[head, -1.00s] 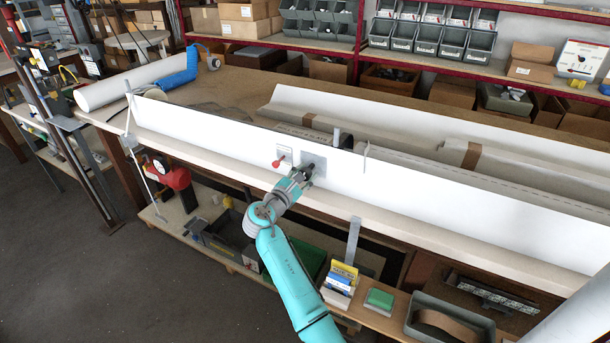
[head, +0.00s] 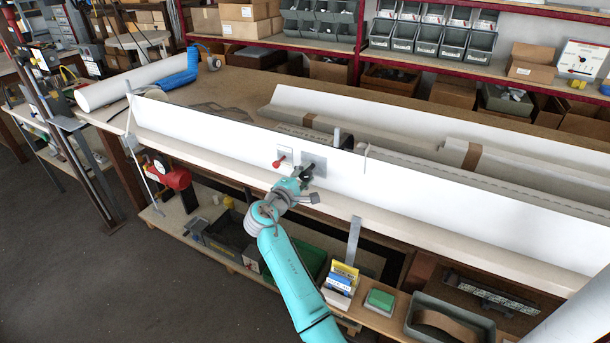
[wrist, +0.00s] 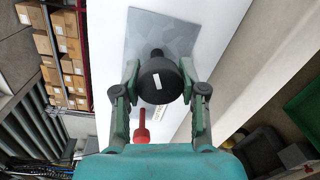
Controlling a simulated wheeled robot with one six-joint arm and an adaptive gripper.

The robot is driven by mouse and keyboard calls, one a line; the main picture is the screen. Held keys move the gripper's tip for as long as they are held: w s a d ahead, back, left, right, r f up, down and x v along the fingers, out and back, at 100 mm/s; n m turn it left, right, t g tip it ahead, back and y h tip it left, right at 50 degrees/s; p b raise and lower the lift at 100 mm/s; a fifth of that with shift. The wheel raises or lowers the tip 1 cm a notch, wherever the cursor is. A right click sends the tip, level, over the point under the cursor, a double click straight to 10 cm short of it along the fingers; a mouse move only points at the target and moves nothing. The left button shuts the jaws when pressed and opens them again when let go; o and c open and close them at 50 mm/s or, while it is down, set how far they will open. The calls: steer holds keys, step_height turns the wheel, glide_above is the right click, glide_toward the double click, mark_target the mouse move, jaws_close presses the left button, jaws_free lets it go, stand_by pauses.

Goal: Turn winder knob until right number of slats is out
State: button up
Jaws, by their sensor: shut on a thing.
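The winder knob (wrist: 160,81) is black and round with a white mark on its face. It sits on a shaft in front of a grey metal plate (wrist: 150,30) on the white panel. My gripper (wrist: 160,82) is shut on the knob, with one finger on either side. In the head view my gripper (head: 303,180) is at the panel and covers part of the knob. A red-tipped lever (head: 280,162) is just left of the plate; it also shows below the knob in the wrist view (wrist: 141,134). Slats (head: 465,181) show behind the panel, but I cannot count them.
The long white panel (head: 440,195) runs along the bench's front edge. Open floor (head: 90,260) is at the left.

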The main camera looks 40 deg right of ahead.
steer(key=shift+m, duration=0.3)
steer(key=o, duration=1.2)
steer(key=shift+c, duration=0.2)
steer(key=v, duration=1.2)
